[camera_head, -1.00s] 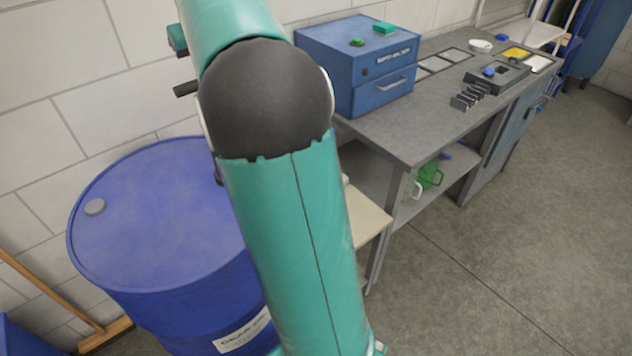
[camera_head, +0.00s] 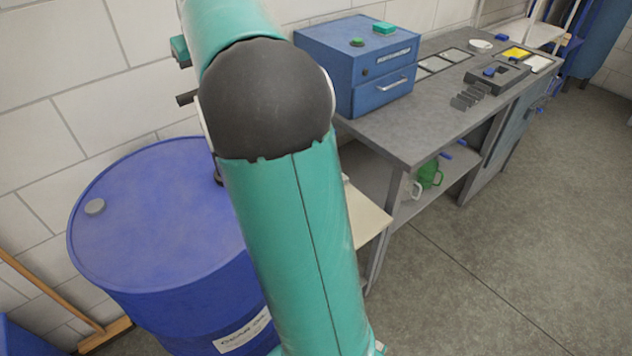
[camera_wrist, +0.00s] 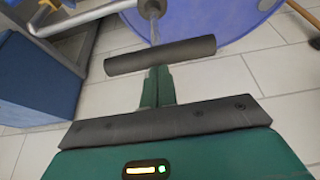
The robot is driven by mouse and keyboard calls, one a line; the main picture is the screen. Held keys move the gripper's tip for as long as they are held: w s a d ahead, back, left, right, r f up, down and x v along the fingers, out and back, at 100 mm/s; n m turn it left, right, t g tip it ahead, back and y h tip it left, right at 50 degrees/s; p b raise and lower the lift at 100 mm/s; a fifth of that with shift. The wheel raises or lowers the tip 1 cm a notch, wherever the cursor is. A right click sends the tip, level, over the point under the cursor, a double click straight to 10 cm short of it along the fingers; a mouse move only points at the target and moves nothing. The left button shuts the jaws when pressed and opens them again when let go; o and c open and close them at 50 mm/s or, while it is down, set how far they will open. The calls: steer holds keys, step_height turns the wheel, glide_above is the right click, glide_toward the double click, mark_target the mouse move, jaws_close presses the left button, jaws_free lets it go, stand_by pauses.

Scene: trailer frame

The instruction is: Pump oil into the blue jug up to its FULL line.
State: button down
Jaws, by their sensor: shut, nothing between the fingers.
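The blue drum (camera_head: 150,215) stands at lower left against the wall, marked as gear oil. Its lid also shows in the wrist view (camera_wrist: 220,18). The pump's dark grip bar (camera_wrist: 160,55) lies crosswise in front of my gripper (camera_wrist: 157,76), on a metal rod (camera_wrist: 154,28). One end of the grip bar shows left of my arm in the head view (camera_head: 187,98). My gripper is shut and empty, its fingertips right at the bar; I cannot tell whether they touch. A grey pipe (camera_wrist: 80,19) runs left from the pump. I cannot make out the blue jug or its FULL line.
My arm covers the middle of the head view. A grey workbench (camera_head: 400,140) with a blue box (camera_head: 355,70) stands to the right. A green jug (camera_head: 430,174) and a white one (camera_head: 412,189) sit on its shelf. The floor at right is clear.

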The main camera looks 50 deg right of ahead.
steer(key=shift+r, duration=2.6)
step_height(320, 180, up, 5)
steer(key=shift+r, duration=0.1)
